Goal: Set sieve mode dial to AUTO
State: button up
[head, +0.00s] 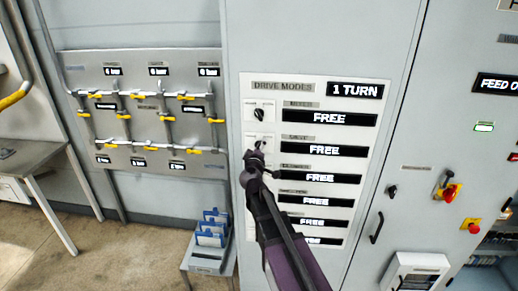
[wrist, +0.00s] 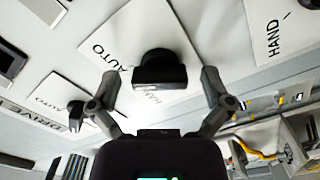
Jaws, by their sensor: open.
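The DRIVE MODES panel (head: 314,88) has a column of dials at its left, each beside a display. The second dial (head: 262,143), with a small label that looks like SIEVE, is just above my gripper (head: 254,160) and partly hidden by it. The display (head: 324,150) in its row reads FREE. In the wrist view a black dial knob (wrist: 160,72) stands between the spread fingertips of my gripper (wrist: 160,78), with a gap on each side. Its plate (wrist: 125,45) shows AUTO at the left and a partly hidden HAND below. My gripper is open and holds nothing.
Another dial (head: 258,114) sits just above, and lower dials are hidden by my arm. A pipe panel with yellow valves (head: 140,110) is at the left. A blue file rack (head: 210,235) stands below.

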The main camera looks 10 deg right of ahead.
jog(key=shift+s, duration=0.1)
jog(key=v, duration=1.2)
dwell(0.8)
jog(key=s+d+f+m+g+h+b, duration=0.1)
jog(key=s+d+f+m+g, duration=0.3)
jog(key=f, duration=0.3)
jog(key=s+d+f+m+g+h+b, duration=0.1)
jog(key=s+d+f+m+g+b, duration=0.15)
jog(key=d+f+g, duration=0.3)
jog(key=s+a+f+m+g+y+b, duration=0.1)
jog(key=s+a+f+g+y, duration=0.1)
jog(key=s+f+g+y, duration=0.1)
jog(key=s+a+f+g+y+b, duration=0.1)
jog(key=s+a+f+g+y, duration=0.2)
jog(key=s+f, duration=0.5)
jog(key=shift+a+f+m+g+y, duration=0.25)
jog(key=shift+a+m+g+y, duration=0.1)
jog(key=shift+g+y, duration=0.5)
